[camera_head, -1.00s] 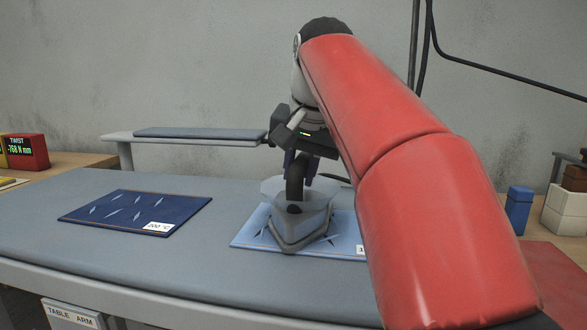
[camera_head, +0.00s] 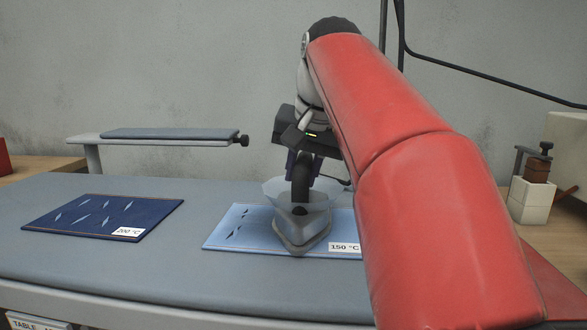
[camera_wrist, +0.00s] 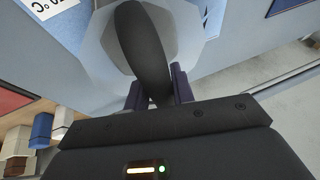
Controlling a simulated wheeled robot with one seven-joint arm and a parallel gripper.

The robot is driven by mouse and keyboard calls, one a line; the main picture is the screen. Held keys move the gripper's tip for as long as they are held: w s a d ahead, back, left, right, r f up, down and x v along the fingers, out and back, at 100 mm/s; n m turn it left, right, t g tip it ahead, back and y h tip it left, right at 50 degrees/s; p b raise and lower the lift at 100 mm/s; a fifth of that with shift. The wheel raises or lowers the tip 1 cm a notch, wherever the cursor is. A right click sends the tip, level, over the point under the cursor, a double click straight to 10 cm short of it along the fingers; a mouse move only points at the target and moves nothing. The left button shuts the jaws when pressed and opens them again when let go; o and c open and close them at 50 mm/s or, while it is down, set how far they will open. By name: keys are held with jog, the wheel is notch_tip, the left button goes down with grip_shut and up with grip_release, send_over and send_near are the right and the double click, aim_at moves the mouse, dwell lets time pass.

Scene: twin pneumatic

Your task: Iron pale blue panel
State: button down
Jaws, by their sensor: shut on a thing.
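The pale blue panel (camera_head: 262,226) lies flat on the grey padded table, with a 150 °C label at its right front. Several dark crease marks show on its left part; my arm hides its right end. A grey iron (camera_head: 303,235) with a translucent upper body sits on the panel, its pointed tip toward the camera. My gripper (camera_head: 303,167) is above it, shut on its dark upright handle. In the wrist view the handle (camera_wrist: 145,45) stands between the fingers of my gripper (camera_wrist: 158,90). The iron covers the panel's middle.
A navy panel (camera_head: 95,215) with creases and a 200 °C label lies to the left, apart from the iron. A narrow padded arm board (camera_head: 165,134) stands behind. White and brown blocks (camera_head: 530,200) are at the right. Bare table lies between the panels.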

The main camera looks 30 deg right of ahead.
jog(key=shift+s+d+r, duration=0.15)
jog(key=shift+s+d, duration=0.45)
jog(key=shift+d, duration=0.3)
jog(key=shift+f, duration=0.2)
jog(key=shift+a, duration=0.1)
